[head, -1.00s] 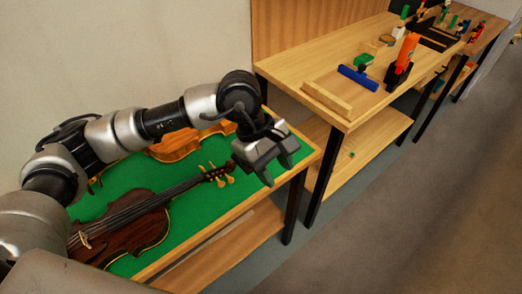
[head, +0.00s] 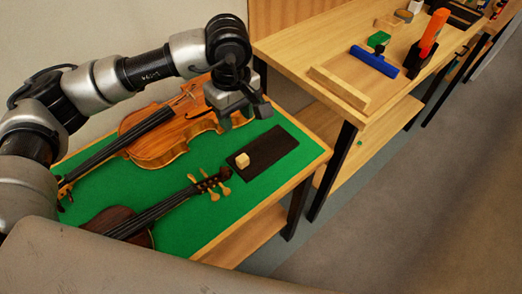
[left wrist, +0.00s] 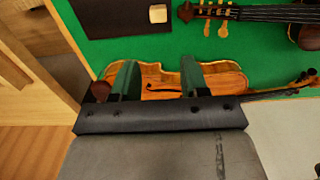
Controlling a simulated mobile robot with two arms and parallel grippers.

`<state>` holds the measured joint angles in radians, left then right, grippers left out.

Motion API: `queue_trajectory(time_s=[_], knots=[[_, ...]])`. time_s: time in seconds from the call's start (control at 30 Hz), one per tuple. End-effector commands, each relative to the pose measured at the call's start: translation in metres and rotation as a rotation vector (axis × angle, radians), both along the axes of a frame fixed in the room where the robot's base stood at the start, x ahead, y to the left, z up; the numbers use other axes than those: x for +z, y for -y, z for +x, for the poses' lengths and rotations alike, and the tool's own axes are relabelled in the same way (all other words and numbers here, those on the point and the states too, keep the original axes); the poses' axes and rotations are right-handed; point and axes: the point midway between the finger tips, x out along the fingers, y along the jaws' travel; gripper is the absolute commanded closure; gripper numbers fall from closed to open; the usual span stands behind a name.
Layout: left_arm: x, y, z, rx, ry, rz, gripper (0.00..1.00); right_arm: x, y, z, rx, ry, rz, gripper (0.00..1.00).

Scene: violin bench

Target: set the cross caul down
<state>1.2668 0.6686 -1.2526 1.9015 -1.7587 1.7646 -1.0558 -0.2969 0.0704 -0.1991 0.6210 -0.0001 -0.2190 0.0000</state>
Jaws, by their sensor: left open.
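My left gripper (head: 243,117) is open and empty over the far side of the green-topped bench, above the end of the light-coloured violin (head: 168,138). In the left wrist view its two fingers (left wrist: 158,78) stand apart, with that violin behind them and nothing held. A small pale wooden block (head: 242,160) sits on a dark rectangular mat (head: 274,147), apart from the gripper; it also shows at the top of the left wrist view (left wrist: 158,13). A long light wooden bar (head: 340,90) lies along the near edge of the wooden bench. I cannot tell which piece is the cross caul. My right gripper is out of view.
A dark violin (head: 130,222) lies at the near side of the green bench top (head: 300,160). On the wooden bench (head: 300,50) are a blue tool (head: 374,61), a green block (head: 379,39) and an orange-handled tool (head: 430,38). Open floor lies at right.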

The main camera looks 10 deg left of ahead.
Motion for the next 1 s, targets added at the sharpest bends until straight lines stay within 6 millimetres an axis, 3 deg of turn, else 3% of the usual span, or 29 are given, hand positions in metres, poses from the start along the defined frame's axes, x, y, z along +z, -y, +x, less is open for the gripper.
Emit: queue_trajectory(time_s=[0.03, 0.13, 0.33, 0.53, 1.0], knots=[[-0.014, 0.0, 0.0, 0.0, -0.001, -0.001, 0.55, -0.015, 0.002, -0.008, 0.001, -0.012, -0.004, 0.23], [-0.027, 0.0, 0.0, 0.0, -0.001, -0.001, 0.55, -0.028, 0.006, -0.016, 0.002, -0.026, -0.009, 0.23], [-0.048, 0.0, 0.0, 0.0, -0.001, -0.001, 0.55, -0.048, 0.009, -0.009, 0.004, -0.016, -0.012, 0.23], [-0.07, 0.0, -0.001, 0.001, -0.005, 0.0, 0.55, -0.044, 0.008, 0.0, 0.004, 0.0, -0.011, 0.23], [-0.123, 0.0, -0.001, 0.001, -0.006, 0.001, 0.55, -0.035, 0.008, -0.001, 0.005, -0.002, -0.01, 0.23]])
